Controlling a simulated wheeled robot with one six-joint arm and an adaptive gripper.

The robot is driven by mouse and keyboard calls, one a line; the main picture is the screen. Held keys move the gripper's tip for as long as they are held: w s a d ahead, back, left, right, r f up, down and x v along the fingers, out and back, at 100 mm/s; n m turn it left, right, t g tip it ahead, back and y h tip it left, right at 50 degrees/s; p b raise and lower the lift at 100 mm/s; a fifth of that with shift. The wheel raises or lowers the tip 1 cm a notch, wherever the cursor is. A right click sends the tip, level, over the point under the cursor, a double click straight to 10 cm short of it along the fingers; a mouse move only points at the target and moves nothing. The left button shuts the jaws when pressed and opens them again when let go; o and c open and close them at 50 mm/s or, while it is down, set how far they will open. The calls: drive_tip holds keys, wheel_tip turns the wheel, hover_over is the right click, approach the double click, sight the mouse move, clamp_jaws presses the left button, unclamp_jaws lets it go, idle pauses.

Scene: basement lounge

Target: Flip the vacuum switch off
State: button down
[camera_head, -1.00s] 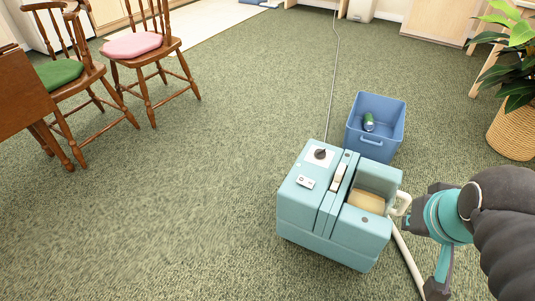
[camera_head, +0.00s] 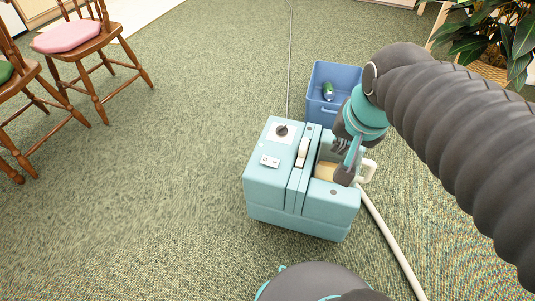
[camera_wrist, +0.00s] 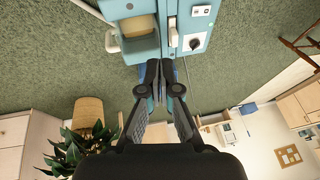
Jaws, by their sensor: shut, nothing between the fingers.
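The teal vacuum (camera_head: 300,212) stands on the carpet in the head view. Its small white rocker switch (camera_head: 270,161) is on the top left, in front of a black dial (camera_head: 282,131). The switch also shows at the upper edge of the wrist view (camera_wrist: 200,10), with the dial (camera_wrist: 195,43) below it. My gripper (camera_head: 345,176) is shut and empty, over the vacuum's right side by the open compartment, to the right of the switch and apart from it. In the wrist view my shut fingers (camera_wrist: 161,66) reach towards the vacuum's edge.
A pale hose (camera_head: 393,236) runs along the floor at the right. Wooden chairs (camera_head: 92,54) stand at the left, a potted plant (camera_head: 482,38) at the back right. Carpet left of the vacuum is clear.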

drive_tip(key=w+a+f+m+g+b, duration=0.1)
drive_tip(key=w+a+f+m, duration=0.25)
drive_tip(key=w, duration=0.25)
drive_tip(key=w+a+f+m+g+b, duration=0.1)
drive_tip(key=w+a+f+m, duration=0.1)
drive_tip(key=w+m, duration=0.4)
drive_tip(key=m+g+y+b, duration=0.1)
drive_tip(key=m+g+b, duration=0.1)
drive_tip(key=m, duration=0.6)
hover_over(266, 158)
drive_tip(key=d, duration=0.2)
wheel_tip(266, 158, down, 10)
drive_tip(key=shift+s+f, duration=0.25)
drive_tip(key=shift+s, duration=0.05)
drive_tip(key=shift+f, duration=0.1)
drive_tip(key=f, duration=0.4)
drive_tip(key=a+f+b, duration=0.1)
drive_tip(key=f, duration=0.4)
drive_tip(key=f+b, duration=0.1)
drive_tip(key=f, duration=0.3)
drive_tip(key=shift+w+a+f, duration=0.25)
drive_tip(key=shift+a+f, duration=0.1)
